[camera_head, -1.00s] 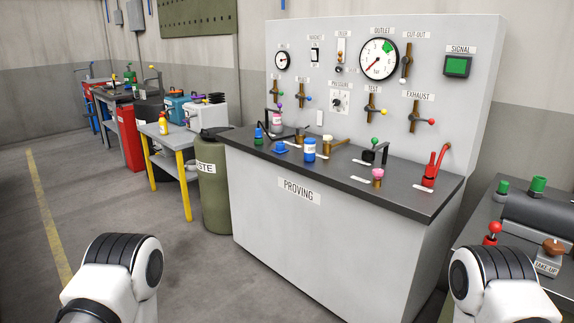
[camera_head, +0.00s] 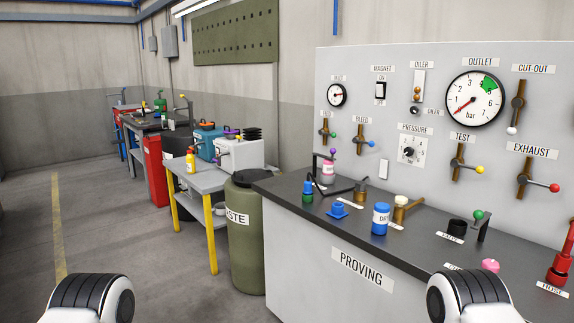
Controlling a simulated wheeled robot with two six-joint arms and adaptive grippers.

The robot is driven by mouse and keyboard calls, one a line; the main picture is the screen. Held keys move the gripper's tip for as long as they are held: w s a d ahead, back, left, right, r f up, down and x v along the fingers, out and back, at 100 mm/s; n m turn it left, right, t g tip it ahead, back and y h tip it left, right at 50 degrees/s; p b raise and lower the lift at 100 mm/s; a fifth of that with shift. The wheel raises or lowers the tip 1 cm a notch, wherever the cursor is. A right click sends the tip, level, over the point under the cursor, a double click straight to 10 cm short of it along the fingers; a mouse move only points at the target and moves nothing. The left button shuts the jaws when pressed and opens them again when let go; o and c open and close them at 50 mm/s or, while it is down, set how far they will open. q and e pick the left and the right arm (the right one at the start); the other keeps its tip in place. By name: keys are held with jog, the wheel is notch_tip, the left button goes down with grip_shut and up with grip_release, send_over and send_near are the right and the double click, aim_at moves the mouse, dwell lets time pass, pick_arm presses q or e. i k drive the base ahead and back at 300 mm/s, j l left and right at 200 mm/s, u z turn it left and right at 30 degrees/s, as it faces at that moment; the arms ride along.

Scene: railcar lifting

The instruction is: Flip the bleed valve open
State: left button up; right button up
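The bleed valve (camera_head: 360,139) is on the upright grey panel, under a label reading BLEED. It has a brown upright body and a dark lever with a blue knob, which points to the right and slightly down. Nothing touches it. My two arms show only as white and black rounded links at the bottom left and bottom right of the head view. Both grippers are out of the picture.
The PROVING bench (camera_head: 350,269) stands below the panel; its dark top holds a blue jar (camera_head: 380,219) and several fittings. A green waste drum (camera_head: 246,240) stands at its left end. The floor (camera_head: 120,240) on the left is clear.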

aim_at(371, 144)
jog(key=i+j+z, duration=0.7)
jog(key=i+j, duration=0.25)
jog(key=j, duration=0.15)
jog(key=i+j+z, duration=0.15)
jog(key=i+j, duration=0.4)
jog(key=j, duration=0.3)
jog(key=i+j+z, duration=0.15)
jog(key=j, duration=0.25)
jog(key=i+j, duration=0.35)
jog(key=j, duration=0.15)
jog(key=i+j+z, duration=0.1)
jog(key=j, duration=0.35)
jog(key=i+j+z, duration=0.1)
jog(key=i+j, duration=0.2)
jog(key=j, duration=0.2)
jog(key=i+j, duration=0.2)
jog(key=j, duration=0.3)
jog(key=i+l+z, duration=0.05)
